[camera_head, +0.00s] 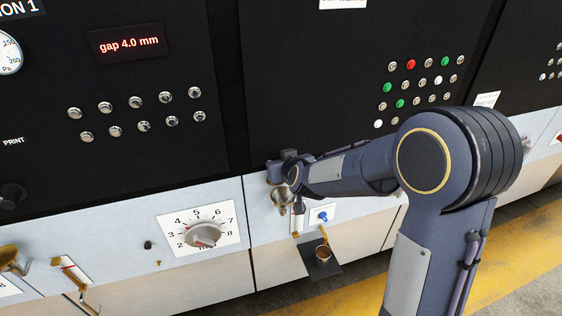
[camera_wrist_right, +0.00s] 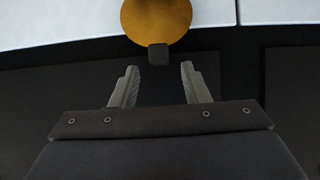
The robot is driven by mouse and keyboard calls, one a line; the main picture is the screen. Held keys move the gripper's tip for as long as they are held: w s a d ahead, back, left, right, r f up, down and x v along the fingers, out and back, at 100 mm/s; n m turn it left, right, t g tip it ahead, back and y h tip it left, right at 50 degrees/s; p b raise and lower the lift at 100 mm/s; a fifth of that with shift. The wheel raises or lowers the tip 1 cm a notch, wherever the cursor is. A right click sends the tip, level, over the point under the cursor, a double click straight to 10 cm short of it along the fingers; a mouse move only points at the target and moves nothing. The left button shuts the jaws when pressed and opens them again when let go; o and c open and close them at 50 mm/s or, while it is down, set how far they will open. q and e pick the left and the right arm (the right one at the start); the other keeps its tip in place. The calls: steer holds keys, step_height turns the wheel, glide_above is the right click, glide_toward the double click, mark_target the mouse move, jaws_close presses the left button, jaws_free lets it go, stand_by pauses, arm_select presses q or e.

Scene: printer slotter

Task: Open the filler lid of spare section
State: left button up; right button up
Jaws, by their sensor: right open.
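A round brass-coloured filler lid (camera_wrist_right: 157,18) with a small dark tab (camera_wrist_right: 158,54) on its edge is at the top of the right wrist view. My right gripper (camera_wrist_right: 159,69) is open, its two fingers spread just short of the tab on either side, with nothing between them. In the head view my right arm reaches to the middle machine section, with the right gripper (camera_head: 284,168) at its pale front strip. A brass fitting (camera_head: 283,196) shows just below the gripper, partly hidden by it. I cannot tell whether the lid is fully shut. My left gripper is out of view.
A small brass cup (camera_head: 322,254) stands on a dark ledge (camera_head: 316,268) below the gripper, near a blue valve handle (camera_head: 322,216). A numbered dial (camera_head: 203,234) is to the left. Black panels (camera_head: 310,90) with several buttons rise above the pale strip.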

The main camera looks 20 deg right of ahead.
steer(key=p+v, duration=0.1)
steer(key=v, duration=0.6)
steer(key=shift+p, duration=0.35)
steer(key=s+m+g+y+b, duration=0.1)
steer(key=s+g+y, duration=0.2)
steer(key=s, duration=2.5)
steer(key=g, duration=0.3)
steer(key=shift+s+d+f+m+y, duration=0.3)
steer(key=shift+f+m+y, duration=0.1)
